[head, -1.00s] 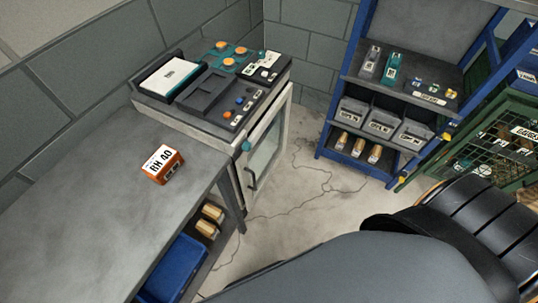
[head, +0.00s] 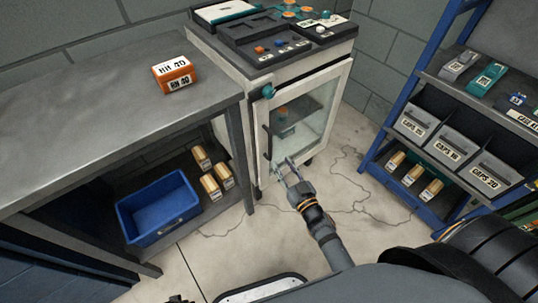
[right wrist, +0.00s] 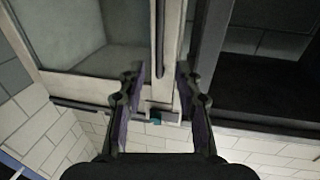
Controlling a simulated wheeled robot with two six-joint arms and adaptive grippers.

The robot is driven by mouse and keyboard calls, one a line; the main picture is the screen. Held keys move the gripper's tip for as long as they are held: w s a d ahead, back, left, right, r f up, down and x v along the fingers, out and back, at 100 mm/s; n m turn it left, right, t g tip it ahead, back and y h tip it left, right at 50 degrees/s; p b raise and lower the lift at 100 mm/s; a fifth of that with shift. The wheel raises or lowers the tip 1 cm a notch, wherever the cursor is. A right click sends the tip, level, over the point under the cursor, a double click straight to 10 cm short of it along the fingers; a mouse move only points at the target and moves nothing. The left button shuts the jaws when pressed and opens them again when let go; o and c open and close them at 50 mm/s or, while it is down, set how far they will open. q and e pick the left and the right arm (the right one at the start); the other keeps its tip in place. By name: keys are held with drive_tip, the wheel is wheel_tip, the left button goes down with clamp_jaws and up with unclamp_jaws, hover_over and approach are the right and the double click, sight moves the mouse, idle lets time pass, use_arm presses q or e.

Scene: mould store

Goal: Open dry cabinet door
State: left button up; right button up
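The dry cabinet (head: 325,72) stands past the end of the bench. Its white-framed glass door (head: 304,112) looks shut. A black vertical bar handle (head: 266,143) is on the door's left side, with a teal knob (head: 268,91) above it. My right gripper (head: 285,168) is open near the handle's lower end. In the right wrist view the handle (right wrist: 160,40) lines up with the gap between the open fingers (right wrist: 160,72); I cannot tell whether they touch it. A small dark part at the head view's bottom edge may be my left gripper; its state cannot be seen.
The grey bench (head: 100,105) on the left carries an orange RH 40 box (head: 174,74). Below are a blue bin (head: 158,208) and tan blocks (head: 211,186). A blue shelf rack (head: 376,160) with grey bins stands right. Open floor lies before the door.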

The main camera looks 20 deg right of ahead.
hover_over(270, 158)
drive_tip(key=shift+w+b, duration=0.4)
drive_tip(key=shift+w, duration=0.05)
drive_tip(key=shift+d, duration=0.1)
clamp_jaws()
drive_tip(key=shift+f, duration=0.1)
idle(0.3)
